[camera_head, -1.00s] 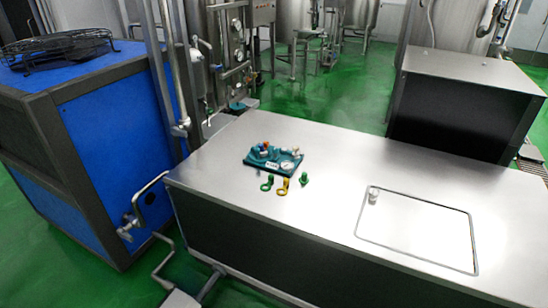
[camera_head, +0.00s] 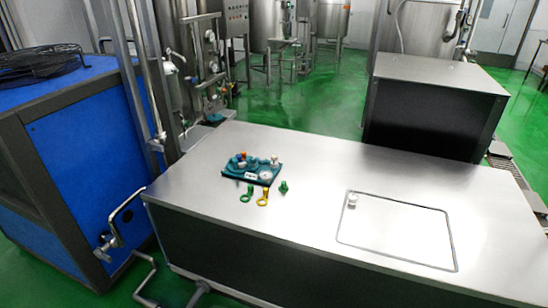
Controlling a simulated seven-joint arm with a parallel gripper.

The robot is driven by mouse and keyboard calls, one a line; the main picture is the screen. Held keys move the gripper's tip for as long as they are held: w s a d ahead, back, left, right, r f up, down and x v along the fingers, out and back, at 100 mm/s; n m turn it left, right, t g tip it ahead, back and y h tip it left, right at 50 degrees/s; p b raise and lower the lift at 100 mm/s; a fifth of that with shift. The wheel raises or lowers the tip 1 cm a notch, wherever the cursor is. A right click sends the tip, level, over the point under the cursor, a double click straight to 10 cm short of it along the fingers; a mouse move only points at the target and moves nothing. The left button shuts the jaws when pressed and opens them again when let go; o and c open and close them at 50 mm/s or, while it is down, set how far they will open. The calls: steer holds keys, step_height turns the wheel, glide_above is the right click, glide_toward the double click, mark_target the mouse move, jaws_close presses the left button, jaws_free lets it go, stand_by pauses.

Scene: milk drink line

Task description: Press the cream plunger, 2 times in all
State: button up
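A teal panel (camera_head: 228,171) with several small fittings lies on the steel counter, left of centre. One fitting has an orange top (camera_head: 243,154). A small pale fitting (camera_head: 274,160) stands at the panel's back right; it may be the cream plunger, but it is too small to be sure. A white round dial (camera_head: 266,176) and a pale label (camera_head: 250,176) show at the panel's front. My gripper is not in view.
In front of the panel lie a green ring tag (camera_head: 246,195), a yellow ring tag (camera_head: 262,198) and a green piece (camera_head: 284,187). The counter between (camera_head: 320,165) is clear.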

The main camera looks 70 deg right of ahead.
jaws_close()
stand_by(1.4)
